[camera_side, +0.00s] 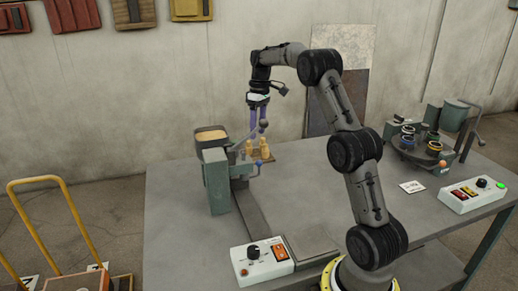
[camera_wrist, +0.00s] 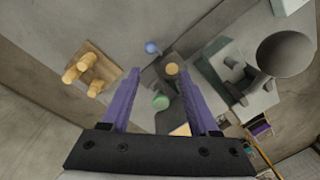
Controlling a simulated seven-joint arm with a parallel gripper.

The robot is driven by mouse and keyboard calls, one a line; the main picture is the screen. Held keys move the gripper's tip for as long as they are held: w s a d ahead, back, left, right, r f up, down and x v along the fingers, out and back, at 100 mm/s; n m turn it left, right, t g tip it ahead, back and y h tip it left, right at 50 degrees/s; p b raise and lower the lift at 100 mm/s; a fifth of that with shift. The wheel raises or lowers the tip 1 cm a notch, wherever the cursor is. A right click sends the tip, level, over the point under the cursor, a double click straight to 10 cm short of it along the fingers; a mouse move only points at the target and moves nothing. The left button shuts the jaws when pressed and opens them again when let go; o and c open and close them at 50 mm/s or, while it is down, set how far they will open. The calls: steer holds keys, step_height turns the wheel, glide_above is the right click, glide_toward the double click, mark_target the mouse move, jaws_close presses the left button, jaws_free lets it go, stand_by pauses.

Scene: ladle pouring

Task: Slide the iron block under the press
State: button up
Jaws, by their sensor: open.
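My gripper (camera_side: 258,134) points down above the left part of the table, with its purple fingers apart. In the wrist view the fingers (camera_wrist: 156,73) are open, and I see nothing held between them. Below them stands a green machine (camera_side: 216,182) with a tan-topped box; I cannot tell for certain that it is the press. A dark round knob (camera_wrist: 285,53) shows large at the right of the wrist view. I cannot pick out the iron block with certainty in either view.
Wooden pegs (camera_wrist: 78,68) stand on a board close to the fingers. A white control box (camera_side: 263,262) is at the table's front edge. Another green machine (camera_side: 425,153), a card (camera_side: 411,187) and a second control box (camera_side: 472,195) are at the right. The table's middle (camera_side: 305,185) is mostly clear.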

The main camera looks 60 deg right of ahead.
mark_target(259, 163)
steer(key=f+m, duration=0.1)
steer(key=f, duration=0.6)
steer(key=f+m+y, duration=0.1)
steer(key=f, duration=0.5)
steer(key=shift+s+d+f, duration=0.2)
steer(key=shift+f, duration=0.2)
steer(key=shift+c, duration=0.3)
jaws_close()
steer(key=shift+r, duration=0.1)
stand_by(0.7)
